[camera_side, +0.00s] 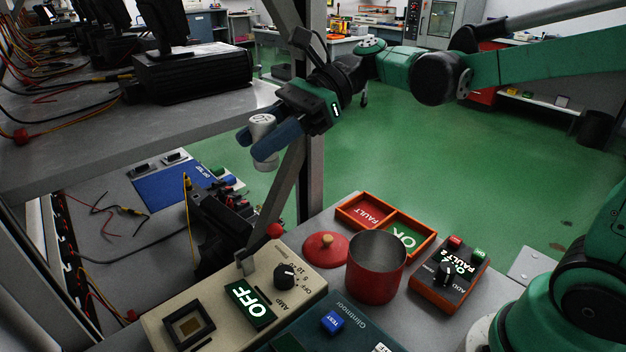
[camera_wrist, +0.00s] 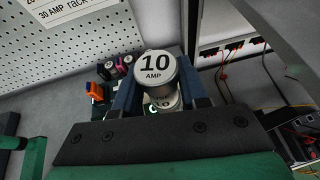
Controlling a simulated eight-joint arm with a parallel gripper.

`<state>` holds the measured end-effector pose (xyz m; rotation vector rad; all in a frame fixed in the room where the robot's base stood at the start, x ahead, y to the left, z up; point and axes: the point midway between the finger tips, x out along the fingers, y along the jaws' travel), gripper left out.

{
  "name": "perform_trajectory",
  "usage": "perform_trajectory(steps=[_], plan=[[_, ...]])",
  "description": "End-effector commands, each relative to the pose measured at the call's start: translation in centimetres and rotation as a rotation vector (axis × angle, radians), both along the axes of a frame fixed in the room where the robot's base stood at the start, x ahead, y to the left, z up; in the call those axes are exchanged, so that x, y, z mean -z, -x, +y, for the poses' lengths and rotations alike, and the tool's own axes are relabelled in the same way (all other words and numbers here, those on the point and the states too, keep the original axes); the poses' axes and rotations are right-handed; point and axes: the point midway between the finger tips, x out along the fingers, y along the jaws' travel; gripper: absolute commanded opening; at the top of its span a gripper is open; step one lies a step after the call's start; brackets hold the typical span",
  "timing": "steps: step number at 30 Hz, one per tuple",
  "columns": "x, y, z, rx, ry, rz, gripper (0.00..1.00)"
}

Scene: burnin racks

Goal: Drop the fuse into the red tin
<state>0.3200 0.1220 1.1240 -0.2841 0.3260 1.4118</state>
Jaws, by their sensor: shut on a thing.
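My gripper (camera_side: 262,140) is shut on the fuse (camera_side: 263,128), a silver cylinder held upright in the air. In the wrist view the fuse (camera_wrist: 155,75) shows its top, marked "10 AMP", between my two blue fingers. The red tin (camera_side: 377,268) stands open on the bench, lower and to the right of my gripper in the side view. Its inner wall looks bare metal; its bottom is hidden. Its red lid (camera_side: 325,248) with a small knob lies beside it on the left.
Behind the tin is an orange tray (camera_side: 433,236) with FAULT and OK compartments. An orange-edged meter box (camera_side: 450,275) stands to its right. A beige AMP tester (camera_side: 235,310) reading OFF is at front left. A metal post (camera_side: 309,130) rises near my gripper, beside a shelf (camera_side: 90,145).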

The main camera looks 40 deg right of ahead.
Motion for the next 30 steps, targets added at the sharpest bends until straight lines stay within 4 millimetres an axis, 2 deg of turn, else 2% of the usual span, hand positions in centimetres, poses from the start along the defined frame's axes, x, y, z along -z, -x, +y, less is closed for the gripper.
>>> perform_trajectory(steps=[1,3,6,10,15,18,23,30], plan=[[0.5,0.8,-2.6,0.068,0.000,0.001,0.00],[1.2,2.0,-5.4,0.147,0.000,0.000,0.00],[2.3,4.2,-8.6,0.253,-0.001,0.000,0.00],[3.7,6.8,-11.3,0.368,-0.002,0.000,0.00],[5.0,8.9,-12.8,0.461,-0.004,-0.001,0.00],[5.4,9.5,-13.1,0.483,-0.004,-0.001,0.00],[6.1,9.6,-13.2,0.491,-0.004,-0.001,0.00],[8.3,9.6,-13.2,0.489,-0.004,-0.001,0.00]])
